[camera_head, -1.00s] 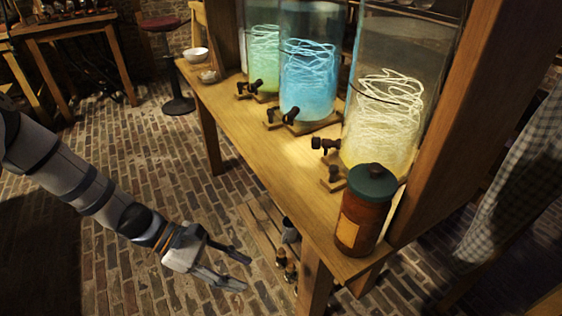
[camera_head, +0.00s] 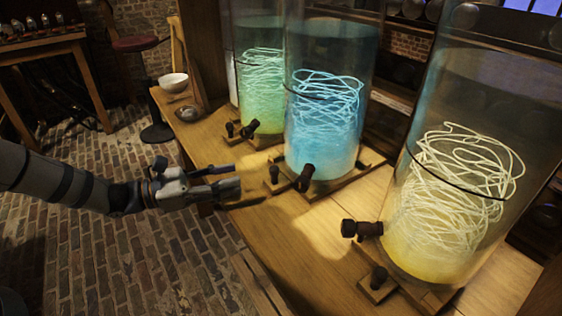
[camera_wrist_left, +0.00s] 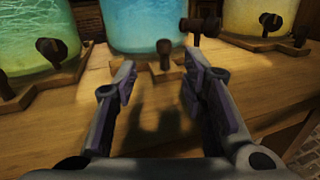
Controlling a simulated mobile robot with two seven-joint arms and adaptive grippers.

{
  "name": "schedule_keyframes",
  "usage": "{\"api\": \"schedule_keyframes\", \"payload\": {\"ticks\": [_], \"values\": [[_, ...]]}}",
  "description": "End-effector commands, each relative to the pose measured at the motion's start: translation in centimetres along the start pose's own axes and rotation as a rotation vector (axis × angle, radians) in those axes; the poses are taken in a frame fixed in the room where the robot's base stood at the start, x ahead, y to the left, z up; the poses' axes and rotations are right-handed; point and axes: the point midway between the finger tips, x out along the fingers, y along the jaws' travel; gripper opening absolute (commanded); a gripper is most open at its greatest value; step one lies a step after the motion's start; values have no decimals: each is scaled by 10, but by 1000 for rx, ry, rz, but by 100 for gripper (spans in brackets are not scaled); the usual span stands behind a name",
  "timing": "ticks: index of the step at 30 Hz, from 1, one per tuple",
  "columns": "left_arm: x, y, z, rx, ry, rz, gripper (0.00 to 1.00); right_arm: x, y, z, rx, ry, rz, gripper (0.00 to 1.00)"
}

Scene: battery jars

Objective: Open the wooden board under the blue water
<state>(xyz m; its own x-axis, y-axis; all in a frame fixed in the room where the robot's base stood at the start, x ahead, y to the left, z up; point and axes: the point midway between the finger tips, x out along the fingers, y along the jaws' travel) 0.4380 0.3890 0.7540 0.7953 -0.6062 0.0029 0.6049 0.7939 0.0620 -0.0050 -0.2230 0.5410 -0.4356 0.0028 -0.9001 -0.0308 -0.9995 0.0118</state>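The jar of blue water (camera_head: 325,100) stands on a wooden board (camera_head: 318,192) on the table. The board has a small dark knob (camera_head: 273,174) at its front, left of the jar's dark tap (camera_head: 305,178). The knob (camera_wrist_left: 164,54) also shows in the left wrist view, ahead of the gap between my fingers. The tap (camera_wrist_left: 200,27) is to its right there. My left gripper (camera_head: 234,179) is open and empty, at the table's front edge and short of the knob. My fingers (camera_wrist_left: 160,72) do not touch it. My right gripper is not in view.
A green jar (camera_head: 262,85) stands left of the blue one and a yellow jar (camera_head: 455,190) right of it, both with protruding taps. A white bowl (camera_head: 173,82) sits at the table's far left end. The bare tabletop (camera_head: 270,225) lies in front of the jars.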

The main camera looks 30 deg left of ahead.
Motion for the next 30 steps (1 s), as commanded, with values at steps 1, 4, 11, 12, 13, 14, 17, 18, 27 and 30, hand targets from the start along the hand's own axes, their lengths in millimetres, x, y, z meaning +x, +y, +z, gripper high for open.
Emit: {"api": "schedule_keyframes", "payload": {"ticks": [1, 4, 11, 12, 13, 14, 17, 18, 27, 30], "values": [[10, -2, -4, -4, 3, -6, 39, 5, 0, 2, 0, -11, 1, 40], [35, -3, -6, -4, 6, -9, 39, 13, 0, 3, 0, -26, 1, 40], [90, -3, -5, -3, 7, -7, 39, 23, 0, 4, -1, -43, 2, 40], [96, -3, -4, -1, 7, -7, 39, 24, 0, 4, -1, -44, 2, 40], [100, -2, -4, -1, 6, -5, 39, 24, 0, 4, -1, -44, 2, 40], [103, -2, -4, -1, 6, -5, 39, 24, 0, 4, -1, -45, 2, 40], [110, -2, -3, -2, 5, -3, 39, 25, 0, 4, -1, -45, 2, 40], [111, -2, -2, -1, 5, -3, 39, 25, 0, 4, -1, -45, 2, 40], [112, -2, -2, 0, 4, -3, 18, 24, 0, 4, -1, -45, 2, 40], [112, -2, -2, 0, 4, -3, 0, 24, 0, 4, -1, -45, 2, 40]]}}
